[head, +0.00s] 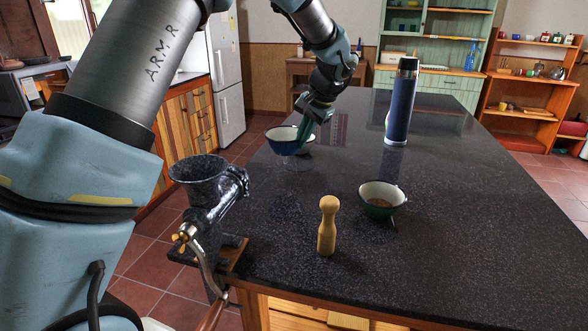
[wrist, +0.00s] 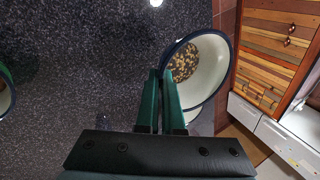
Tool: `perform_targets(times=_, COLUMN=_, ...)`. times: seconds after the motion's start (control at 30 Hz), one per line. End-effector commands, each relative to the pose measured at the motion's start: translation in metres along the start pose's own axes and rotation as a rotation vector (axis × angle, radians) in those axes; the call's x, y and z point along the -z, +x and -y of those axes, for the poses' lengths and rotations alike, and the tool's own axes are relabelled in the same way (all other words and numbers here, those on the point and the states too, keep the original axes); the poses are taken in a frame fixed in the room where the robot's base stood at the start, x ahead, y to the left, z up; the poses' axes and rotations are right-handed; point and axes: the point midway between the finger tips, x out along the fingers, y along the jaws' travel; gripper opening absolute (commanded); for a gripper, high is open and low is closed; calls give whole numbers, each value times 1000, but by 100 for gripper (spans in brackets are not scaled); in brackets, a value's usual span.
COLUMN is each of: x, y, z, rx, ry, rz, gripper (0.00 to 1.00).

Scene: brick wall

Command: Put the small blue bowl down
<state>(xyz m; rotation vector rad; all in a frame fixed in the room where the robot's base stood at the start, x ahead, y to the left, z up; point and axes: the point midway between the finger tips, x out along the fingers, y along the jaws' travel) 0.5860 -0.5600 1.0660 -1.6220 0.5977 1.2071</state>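The small blue bowl (head: 282,141) is at the left side of the dark counter in the head view, blue outside with a pale inside. In the wrist view the bowl (wrist: 211,87) shows a white inside, a dark rim and brown and yellow bits in it. My gripper (head: 303,136) reaches down to its right rim. In the wrist view the green fingers of my gripper (wrist: 161,74) are close together, one on each side of the rim. A faint reflection lies below the bowl, which looks slightly above the counter. Its underside contact is hard to tell.
A green bowl (head: 382,211) with brown contents, a wooden pepper mill (head: 327,226), a blue flask (head: 400,105) and a grinder (head: 205,190) stand on the counter (head: 480,200). The counter's left edge is near the blue bowl.

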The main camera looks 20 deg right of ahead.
Motion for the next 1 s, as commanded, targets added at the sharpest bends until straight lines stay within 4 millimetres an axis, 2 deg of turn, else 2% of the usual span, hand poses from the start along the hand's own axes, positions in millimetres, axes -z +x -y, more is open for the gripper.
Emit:
perform_targets(times=0.03, x=-1, y=17, z=-8, rx=0, ry=1, rz=1, gripper=0)
perform_targets(times=0.1, x=-1, y=29, z=-13, rx=0, ry=2, rz=1, gripper=0)
perform_targets(times=0.33, x=-1, y=48, z=-22, rx=0, ry=0, rz=1, gripper=0)
perform_targets(times=0.5, x=-2, y=70, z=-32, rx=1, ry=0, rz=1, gripper=0)
perform_targets(times=0.97, x=-2, y=76, z=-35, rx=1, ry=0, rz=0, gripper=0)
perform_targets(times=1.0, x=-2, y=75, z=-34, rx=0, ry=-1, rz=0, gripper=9)
